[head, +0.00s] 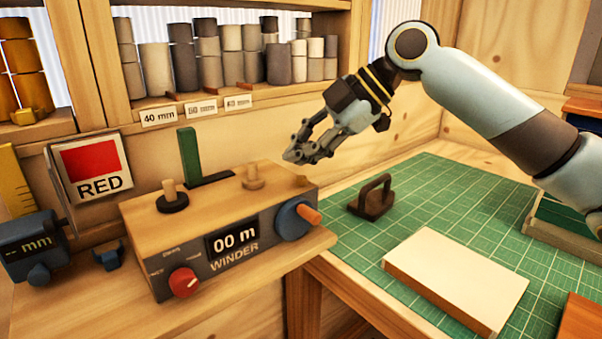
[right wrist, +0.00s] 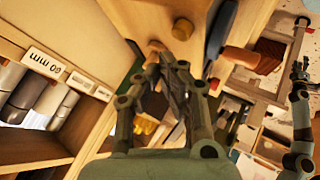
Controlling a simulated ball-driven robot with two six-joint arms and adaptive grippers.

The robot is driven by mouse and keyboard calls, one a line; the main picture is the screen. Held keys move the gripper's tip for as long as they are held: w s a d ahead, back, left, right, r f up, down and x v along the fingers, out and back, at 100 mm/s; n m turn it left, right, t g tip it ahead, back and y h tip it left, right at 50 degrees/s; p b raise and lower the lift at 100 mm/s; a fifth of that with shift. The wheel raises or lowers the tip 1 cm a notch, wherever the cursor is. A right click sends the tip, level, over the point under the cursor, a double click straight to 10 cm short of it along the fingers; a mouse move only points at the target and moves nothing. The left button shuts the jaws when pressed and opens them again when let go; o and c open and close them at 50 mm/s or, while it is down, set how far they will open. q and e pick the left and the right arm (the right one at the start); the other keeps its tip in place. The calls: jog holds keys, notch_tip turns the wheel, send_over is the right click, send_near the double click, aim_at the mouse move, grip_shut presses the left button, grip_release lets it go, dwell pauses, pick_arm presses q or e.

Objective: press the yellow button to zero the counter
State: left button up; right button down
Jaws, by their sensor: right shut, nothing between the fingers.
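The winder (head: 225,225) is a wooden-topped box with a grey front. Its counter display (head: 233,238) reads 00 m. A small yellowish button (head: 302,180) shows at the right end of its top; a round dull-yellow button (right wrist: 182,29) shows in the right wrist view, just beyond the fingertips. My right gripper (head: 297,155) is shut and empty, its fingertips above the winder's right end and apart from the button in the head view. It fills the lower middle of the right wrist view (right wrist: 172,75).
The winder also carries a red knob (head: 184,282), a blue crank wheel (head: 296,220) and wooden pegs. A RED sign (head: 90,168) stands behind it. A dark handled block (head: 372,197) and a pale board (head: 455,280) lie on the green mat (head: 440,190). Foil rolls fill the shelf behind.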

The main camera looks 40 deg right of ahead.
aim_at(301, 180)
notch_tip(301, 180, up, 4)
jog(key=p, duration=0.3)
jog(key=shift+r, duration=0.2)
jog(key=shift+f, duration=0.1)
dwell(0.5)
